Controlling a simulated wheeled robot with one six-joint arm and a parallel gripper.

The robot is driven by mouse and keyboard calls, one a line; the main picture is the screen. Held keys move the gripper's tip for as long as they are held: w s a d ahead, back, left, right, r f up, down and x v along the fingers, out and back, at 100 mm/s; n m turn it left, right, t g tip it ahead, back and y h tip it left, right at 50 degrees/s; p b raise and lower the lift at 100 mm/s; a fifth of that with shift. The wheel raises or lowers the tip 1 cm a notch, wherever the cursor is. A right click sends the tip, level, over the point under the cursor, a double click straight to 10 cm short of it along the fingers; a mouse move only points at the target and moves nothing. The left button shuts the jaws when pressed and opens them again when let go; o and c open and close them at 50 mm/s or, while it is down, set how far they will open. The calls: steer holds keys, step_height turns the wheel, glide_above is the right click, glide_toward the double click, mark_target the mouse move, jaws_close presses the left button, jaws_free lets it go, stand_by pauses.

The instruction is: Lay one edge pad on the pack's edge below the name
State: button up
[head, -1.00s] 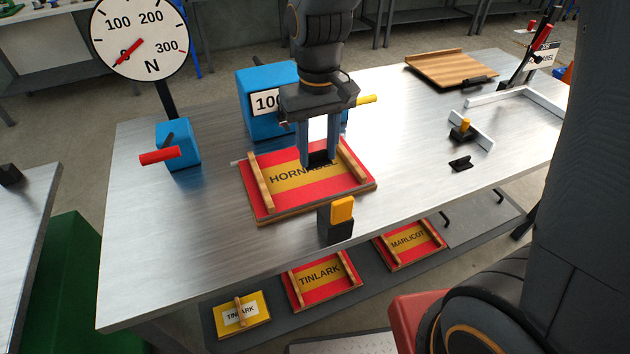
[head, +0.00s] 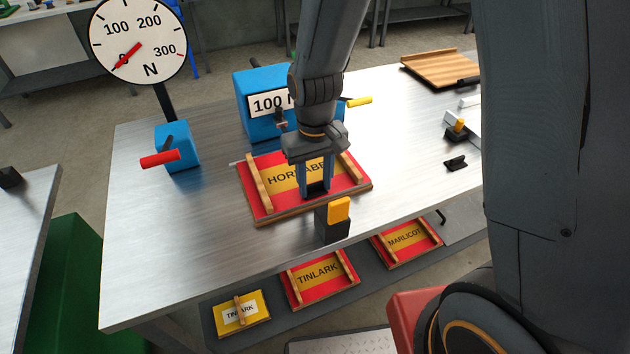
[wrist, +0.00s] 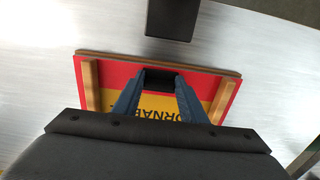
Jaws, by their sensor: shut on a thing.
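The pack marked HORNABEL (head: 262,201) lies on the metal bench, red with a yellow band and a wooden strip at each side. My gripper (head: 316,188) is shut on a black edge pad (head: 317,190), just below the name at the pack's near edge. In the wrist view, my gripper (wrist: 161,78) has a finger on each side of the black pad (wrist: 162,81). The pad is at the middle of the pack's edge (wrist: 108,70), between the strips. I cannot tell whether the pad touches the pack.
A black block with a yellow top (head: 338,210) stands close before the pack. A blue press (head: 252,92) stands behind it. A blue block with a red handle (head: 178,145) and a force dial (head: 138,40) are left. A small black piece (head: 456,163) lies right.

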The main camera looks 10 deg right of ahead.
mark_target(315, 192)
steer(key=shift+f, duration=0.15)
steer(key=o, duration=1)
step_height(315, 192, up, 12)
steer(key=b, duration=0.2)
steer(key=s+d+f+m, duration=0.1)
steer(key=s+d, duration=0.1)
steer(key=d, duration=0.2)
steer(key=s+d+f+m, duration=0.1)
steer(key=s+d+f, duration=0.1)
steer(key=s+d, duration=0.1)
steer(key=s+d+f+m+t, duration=0.1)
steer(key=s+d+f, duration=0.1)
steer(key=d, duration=0.3)
steer(key=shift+s+d, duration=0.3)
steer(key=shift+d, duration=0.1)
